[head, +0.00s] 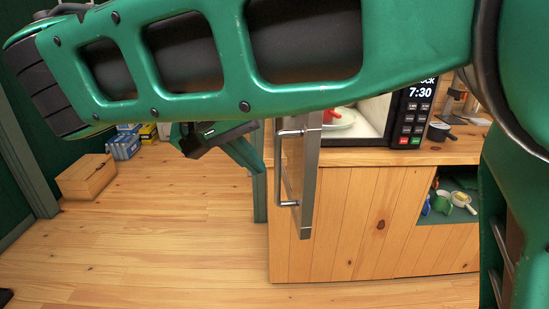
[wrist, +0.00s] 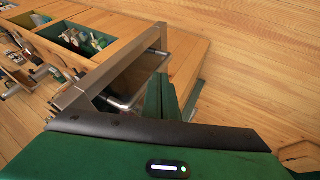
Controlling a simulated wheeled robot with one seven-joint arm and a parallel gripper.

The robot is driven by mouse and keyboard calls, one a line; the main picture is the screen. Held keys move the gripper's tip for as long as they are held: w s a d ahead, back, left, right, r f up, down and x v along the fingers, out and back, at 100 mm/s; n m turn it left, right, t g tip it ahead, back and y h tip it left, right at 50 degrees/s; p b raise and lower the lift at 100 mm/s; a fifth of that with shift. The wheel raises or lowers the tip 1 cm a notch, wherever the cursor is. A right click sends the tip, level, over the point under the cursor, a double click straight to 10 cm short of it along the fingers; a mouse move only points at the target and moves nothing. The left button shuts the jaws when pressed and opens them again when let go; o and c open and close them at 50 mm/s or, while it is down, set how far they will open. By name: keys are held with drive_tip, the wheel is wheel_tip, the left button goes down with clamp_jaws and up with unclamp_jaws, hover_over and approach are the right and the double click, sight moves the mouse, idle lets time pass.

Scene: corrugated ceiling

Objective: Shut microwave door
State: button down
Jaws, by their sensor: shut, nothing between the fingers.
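The microwave (head: 405,118) sits on the wooden counter, partly hidden behind my arm. Its door (head: 309,185) stands wide open, seen nearly edge-on and jutting toward me. The silver bar handle (head: 279,165) is on the door's left face. My gripper (head: 258,165) is shut and empty, just left of the handle. In the wrist view the shut fingers (wrist: 160,82) are beside the door (wrist: 133,72) and its handle (wrist: 122,104). I cannot tell whether they touch. A plate (head: 340,120) with something red shows inside the microwave.
The wooden cabinet (head: 345,225) has an open shelf with cups (head: 440,203) at right. A dark cup (head: 438,131) stands right of the microwave. A wooden box (head: 86,178) is on the floor at left. The floor (head: 170,235) between is clear.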

sight(298, 187)
drive_tip(key=shift+w+d+f, duration=0.5)
drive_tip(key=shift+d+f, duration=0.4)
drive_tip(key=shift+d, duration=0.3)
drive_tip(key=shift+w+d+f, duration=0.55)
drive_tip(key=shift+d+f, duration=0.4)
drive_tip(key=shift+d, duration=0.25)
drive_tip(key=shift+w+d+f, duration=0.5)
drive_tip(key=shift+d+f, duration=0.4)
drive_tip(key=shift+d, duration=0.3)
